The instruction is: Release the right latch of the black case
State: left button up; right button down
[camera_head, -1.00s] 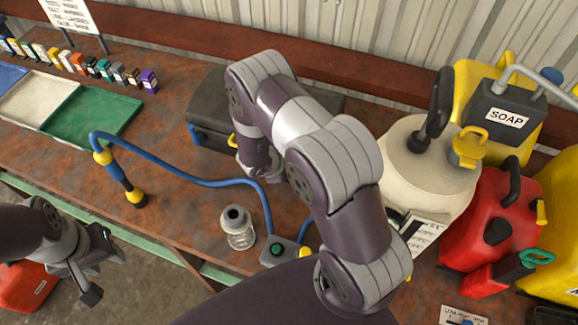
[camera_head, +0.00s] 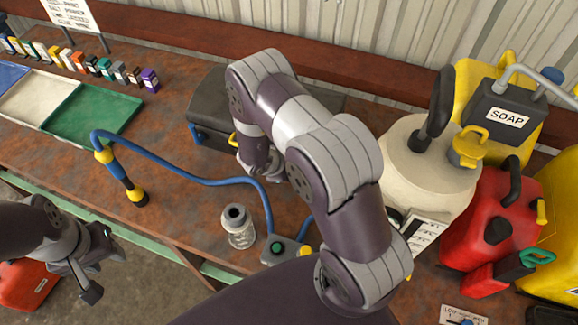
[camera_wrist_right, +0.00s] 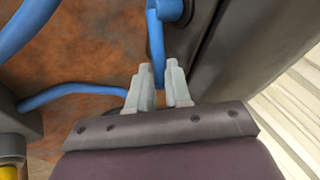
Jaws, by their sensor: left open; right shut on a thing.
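The black case (camera_head: 208,101) lies at the back of the rusty bench, partly hidden behind my right arm. A blue latch (camera_head: 194,134) shows at the left of its front. In the right wrist view the case's dark side (camera_wrist_right: 222,50) fills the right, and another blue latch (camera_wrist_right: 157,35) hangs down its front. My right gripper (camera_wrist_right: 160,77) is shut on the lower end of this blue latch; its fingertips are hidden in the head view. My left gripper (camera_head: 90,277) is open and empty, low at the left, away from the case.
A blue hose (camera_head: 180,178) with a yellow-and-black handle crosses the bench in front of the case. A glass jar (camera_head: 238,228) and a control box (camera_head: 283,250) stand nearer. A cream jug (camera_head: 425,185) and red can (camera_head: 490,220) crowd the right. A green tray (camera_head: 95,118) lies left.

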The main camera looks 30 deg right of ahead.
jog(key=shift+w+d+r, duration=0.1)
jog(key=shift+w+r, duration=0.1)
jog(key=shift+w, duration=0.15)
jog(key=c, duration=1.4)
grip_release()
jog(key=shift+d+f, duration=0.2)
jog(key=shift+a, duration=0.1)
jog(key=shift+r, duration=0.1)
jog(key=p+v, duration=0.4)
jog(key=s+p+v, duration=0.1)
jog(key=p+v, duration=0.3)
jog(key=v, duration=0.1)
jog(key=s+d+p+v, duration=0.1)
jog(key=p+v, duration=0.3)
jog(key=v, duration=0.1)
jog(key=shift+d+r, duration=0.1)
jog(key=shift+r, duration=0.15)
